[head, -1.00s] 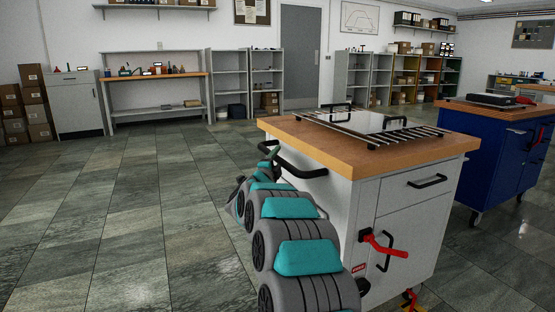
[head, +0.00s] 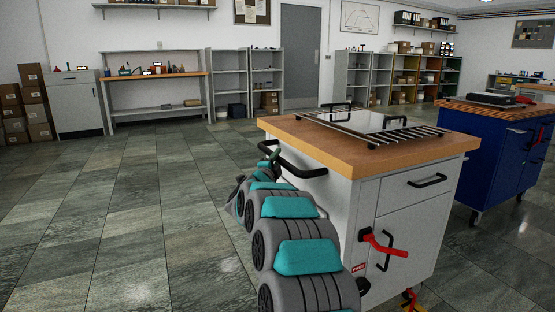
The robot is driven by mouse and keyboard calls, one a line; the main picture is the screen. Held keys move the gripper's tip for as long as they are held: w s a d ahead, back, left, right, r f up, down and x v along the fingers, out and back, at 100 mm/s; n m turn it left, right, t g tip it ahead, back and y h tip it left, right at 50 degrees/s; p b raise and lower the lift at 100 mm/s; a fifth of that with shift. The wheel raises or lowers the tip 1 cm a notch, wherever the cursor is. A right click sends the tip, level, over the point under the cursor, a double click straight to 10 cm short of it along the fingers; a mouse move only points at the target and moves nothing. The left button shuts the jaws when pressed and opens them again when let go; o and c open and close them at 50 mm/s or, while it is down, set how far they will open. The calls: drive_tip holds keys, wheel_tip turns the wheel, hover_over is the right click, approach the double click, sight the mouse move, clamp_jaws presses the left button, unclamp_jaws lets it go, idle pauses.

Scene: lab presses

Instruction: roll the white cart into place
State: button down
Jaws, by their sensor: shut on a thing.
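The white cart (head: 341,213) stands upright at centre right, with a wooden top (head: 360,160) and red lever (head: 383,244) on its front. A black push handle (head: 300,162) sticks out from its left side. My gripper (head: 270,158) is at the far left end of this handle, shut on it. The fingers are small and partly hidden by my own arm, which reaches along the cart's left side. A rack with black bars and a pale plate (head: 358,122) lies on the cart top. The cart's far side and most of its wheels are hidden.
A blue cart (head: 490,160) with a wooden top stands close by on the right. Open tiled floor (head: 120,215) lies to the left and ahead. A workbench (head: 155,76), a grey cabinet (head: 77,105), stacked boxes (head: 37,112) and shelves (head: 229,85) line the back wall.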

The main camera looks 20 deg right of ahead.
drive_tip(key=shift+f, duration=0.15)
idle(0.8)
drive_tip(key=w+a+r+b+v, duration=0.1)
drive_tip(key=b+v, duration=0.1)
drive_tip(key=v, duration=1)
drive_tip(key=shift+a+r, duration=0.2)
drive_tip(key=shift+r, duration=0.4)
drive_tip(key=c, duration=0.9)
unclamp_jaws()
drive_tip(key=shift+a, duration=0.1)
drive_tip(key=shift+o, duration=1.2)
drive_tip(key=shift+s, duration=0.1)
drive_tip(key=v, duration=0.7)
drive_tip(key=shift+s+a+b, duration=0.2)
drive_tip(key=shift+s+b, duration=0.05)
drive_tip(key=shift+b, duration=0.05)
